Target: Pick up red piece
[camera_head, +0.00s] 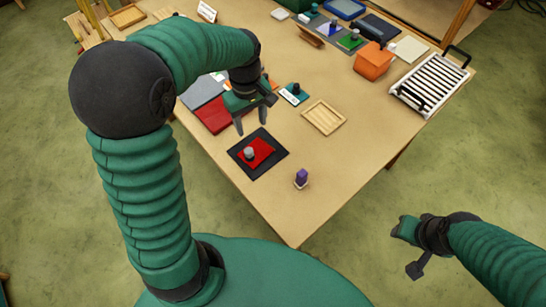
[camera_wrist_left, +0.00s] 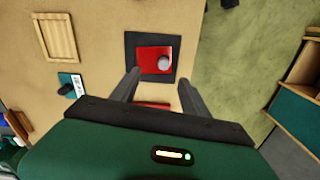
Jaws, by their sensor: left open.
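The red piece (camera_head: 263,148) is a flat red square with a grey knob. It lies on a black mat (camera_head: 245,168) near the table's front edge. In the left wrist view, the red piece (camera_wrist_left: 146,61) lies just beyond the fingertips. My left gripper (camera_head: 253,127) is open and empty, above and behind the mat in the head view. The left gripper (camera_wrist_left: 159,77) has its fingers spread apart in the wrist view, touching nothing. My right gripper (camera_head: 411,250) hangs off the table at the lower right, and its opening is unclear.
A larger red sheet (camera_head: 212,116) lies left of my left gripper. A wooden tray (camera_head: 324,117) and a purple item (camera_head: 302,176) sit to the right. An orange box (camera_head: 373,62) and a white rack (camera_head: 430,84) stand further back. Table between them is clear.

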